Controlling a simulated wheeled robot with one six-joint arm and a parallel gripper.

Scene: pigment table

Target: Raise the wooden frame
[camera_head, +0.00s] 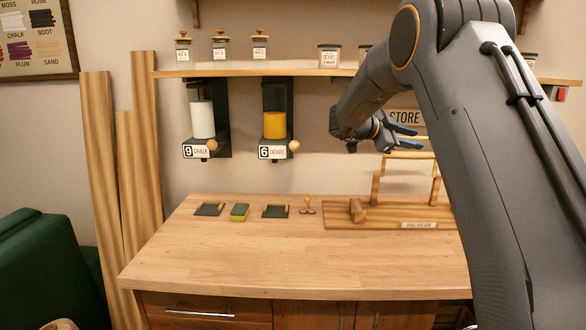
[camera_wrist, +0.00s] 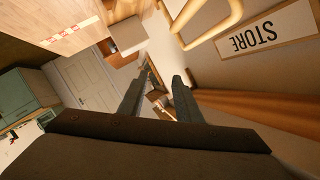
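The wooden frame (camera_head: 412,155) stands at the back right of the worktop, on a wooden base labelled as a roll holder (camera_head: 360,221). Its posts and a pale top bar show, but my arm covers its right side. My gripper (camera_head: 413,138) is in the air just above the top bar, apart from it as far as I can see. Its fingers are spread and nothing is between them, also in the wrist view (camera_wrist: 158,77). A pale rounded wooden bar (camera_wrist: 213,22) shows there, right of the fingers; it looks like part of the frame.
The wooden worktop (camera_head: 300,255) is clear in front. Small dark trays, a green-yellow block (camera_head: 239,212) and a stamp (camera_head: 308,205) lie along its back. Two dispensers (camera_head: 202,122) hang below a shelf (camera_head: 290,72) with jars. A STORE sign (camera_wrist: 254,37) is on the wall.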

